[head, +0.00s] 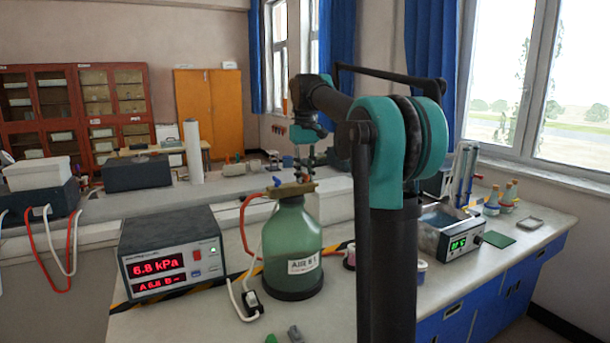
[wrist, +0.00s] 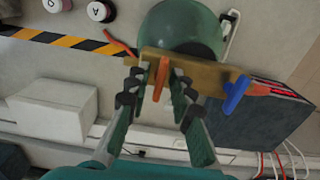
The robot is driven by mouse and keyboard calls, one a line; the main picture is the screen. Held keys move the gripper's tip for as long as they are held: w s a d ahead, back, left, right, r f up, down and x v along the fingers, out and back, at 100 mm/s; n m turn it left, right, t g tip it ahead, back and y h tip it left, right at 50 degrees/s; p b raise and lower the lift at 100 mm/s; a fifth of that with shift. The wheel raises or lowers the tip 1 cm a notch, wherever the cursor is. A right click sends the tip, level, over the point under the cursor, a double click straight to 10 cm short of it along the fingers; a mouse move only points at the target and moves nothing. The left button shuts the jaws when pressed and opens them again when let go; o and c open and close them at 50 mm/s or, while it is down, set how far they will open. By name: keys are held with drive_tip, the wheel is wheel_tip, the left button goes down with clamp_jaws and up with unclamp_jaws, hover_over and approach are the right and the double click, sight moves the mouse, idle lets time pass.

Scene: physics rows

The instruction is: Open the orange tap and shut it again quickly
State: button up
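The orange tap (wrist: 160,79) sits on a brass bar (wrist: 205,71) across the top of a green glass bottle (head: 291,250). In the wrist view its handle points across the bar. A blue tap (wrist: 236,94) is at the bar's right end, its handle slanted. My gripper (wrist: 160,85) is over the bar, with one finger on each side of the orange handle. The fingers look apart, with gaps to the handle; I cannot tell whether either touches it. In the head view my gripper (head: 304,168) is just above the bottle top, and the orange handle is hard to make out.
A pressure meter (head: 172,253) reading 6.8 kPa stands left of the bottle. A red hose (head: 247,222) and a pale cable run beside the bottle. A metal bath (head: 450,234) with a green display is at the right. Hazard tape (wrist: 65,41) crosses the bench.

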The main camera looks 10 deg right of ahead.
drive_tip(key=shift+r, duration=0.65)
drive_tip(key=shift+c, duration=0.2)
clamp_jaws()
